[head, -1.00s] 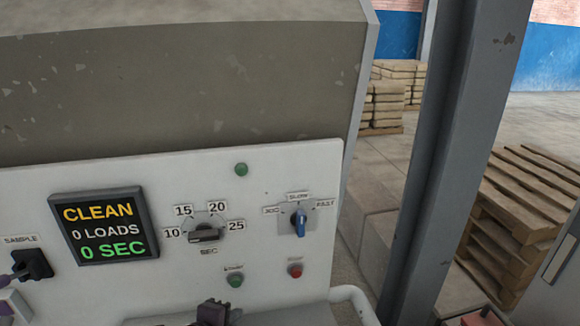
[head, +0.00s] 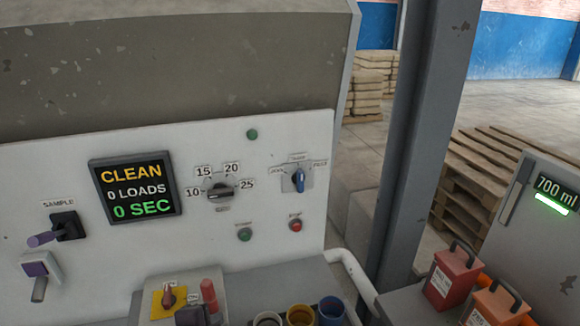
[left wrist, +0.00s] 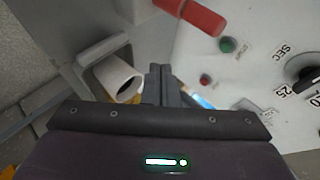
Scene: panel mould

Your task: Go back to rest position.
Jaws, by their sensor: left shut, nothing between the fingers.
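There the red handle (left wrist: 192,14) lies beyond the fingertips, and the panel (left wrist: 240,70) is at the right. My right gripper is not in view.
Red (head: 452,275) and orange (head: 497,302) containers are at right, beyond a steel post (head: 414,140).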

